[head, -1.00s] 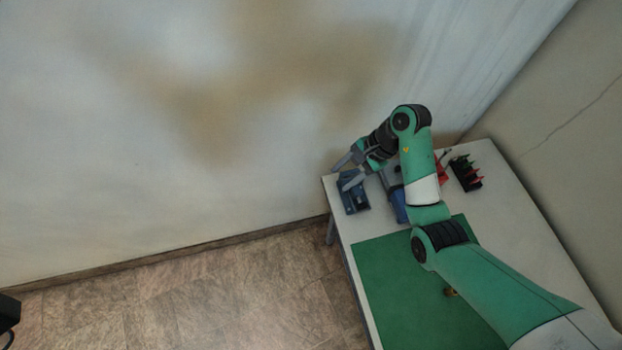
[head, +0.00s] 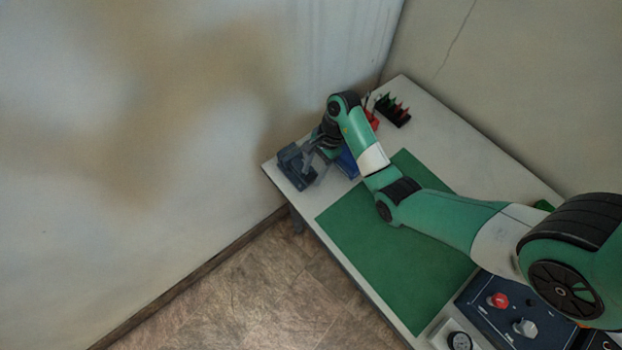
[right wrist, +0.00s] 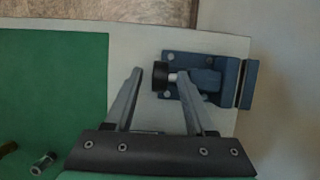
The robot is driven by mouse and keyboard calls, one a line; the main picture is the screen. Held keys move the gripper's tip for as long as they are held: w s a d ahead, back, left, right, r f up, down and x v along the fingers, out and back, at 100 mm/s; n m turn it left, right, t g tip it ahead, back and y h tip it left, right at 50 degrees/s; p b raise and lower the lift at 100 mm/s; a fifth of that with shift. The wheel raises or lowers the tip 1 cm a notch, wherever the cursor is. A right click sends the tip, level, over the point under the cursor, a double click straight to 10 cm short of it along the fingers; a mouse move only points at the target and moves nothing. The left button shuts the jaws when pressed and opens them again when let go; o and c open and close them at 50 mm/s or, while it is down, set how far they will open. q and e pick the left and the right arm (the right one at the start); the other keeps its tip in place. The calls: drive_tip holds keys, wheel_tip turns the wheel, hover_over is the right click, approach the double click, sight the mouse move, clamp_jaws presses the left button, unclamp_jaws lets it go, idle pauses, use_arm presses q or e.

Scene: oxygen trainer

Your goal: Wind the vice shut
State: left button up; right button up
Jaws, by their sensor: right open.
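The blue vice (head: 297,167) stands at the table's far left corner in the head view. In the head view my right gripper (head: 309,158) is at the vice, partly hidden by my arm. My left gripper is out of view.
A green mat (head: 398,245) covers the middle of the table. A blue object (head: 347,163) sits beside my right wrist. A black rack (head: 393,110) with red and green items stands behind. A control panel (head: 497,312) is at the near right. A wall borders the vice's side.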

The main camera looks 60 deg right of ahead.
drive_tip(key=shift+x, duration=0.85)
drive_tip(key=shift+r, duration=0.1)
clamp_jaws()
drive_tip(key=shift+y, duration=0.3)
